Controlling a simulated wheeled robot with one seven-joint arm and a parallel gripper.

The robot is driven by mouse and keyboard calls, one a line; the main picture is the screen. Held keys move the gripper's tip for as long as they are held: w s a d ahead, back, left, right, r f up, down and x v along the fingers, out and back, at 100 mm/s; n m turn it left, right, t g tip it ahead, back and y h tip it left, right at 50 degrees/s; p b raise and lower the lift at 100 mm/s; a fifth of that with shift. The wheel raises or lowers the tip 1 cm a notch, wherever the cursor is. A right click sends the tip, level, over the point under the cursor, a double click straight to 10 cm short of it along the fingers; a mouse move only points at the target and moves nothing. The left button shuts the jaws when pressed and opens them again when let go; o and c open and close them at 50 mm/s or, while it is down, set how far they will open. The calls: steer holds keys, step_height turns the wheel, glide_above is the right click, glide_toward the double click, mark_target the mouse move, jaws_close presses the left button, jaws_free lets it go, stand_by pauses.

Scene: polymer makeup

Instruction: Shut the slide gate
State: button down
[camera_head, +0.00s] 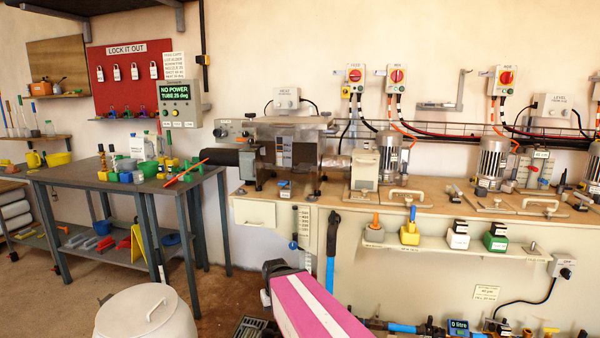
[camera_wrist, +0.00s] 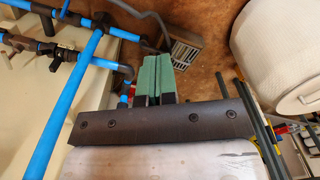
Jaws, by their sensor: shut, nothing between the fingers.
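My gripper (camera_wrist: 157,78) shows in the wrist view with its two green fingers pressed together and nothing between them. It points down over the brown floor, beside blue pipework. In the head view my pink arm reaches up from the bottom, and the fingertips cannot be made out. I cannot single out the slide gate with certainty. A dark-blue-knobbed lever (camera_head: 293,244) beside a vertical scale (camera_head: 304,228) on the bench front is one possible part of it.
A pale lidded drum (camera_head: 147,312) stands at lower left and shows in the wrist view (camera_wrist: 287,60). A blue pipe (camera_wrist: 68,90) with black fittings runs close left of my fingers. A floor grate (camera_wrist: 187,48) lies beyond them. A dark table (camera_head: 110,178) holds several containers.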

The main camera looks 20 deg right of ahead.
steer(key=w+d+r+n+t, duration=0.2)
steer(key=w+d+r, duration=0.2)
steer(key=w+r, duration=0.5)
steer(key=w+d+r+n+t, duration=0.1)
steer(key=w+d+r+n, duration=0.3)
steer(key=r, duration=0.9)
steer(key=w+d+r+n+t, duration=0.1)
steer(key=d+r+n, duration=0.15)
steer(key=r, duration=0.75)
steer(key=w+d+r+n+t+y, duration=0.1)
steer(key=w+d+r, duration=0.15)
steer(key=r, duration=0.75)
steer(key=d+r+n+t, duration=0.1)
steer(key=d+r, duration=0.2)
steer(key=r, duration=0.6)
steer(key=w+d+f, duration=0.1)
steer(key=w+f, duration=0.8)
steer(key=shift+d, duration=0.15)
steer(key=shift+w, duration=0.1)
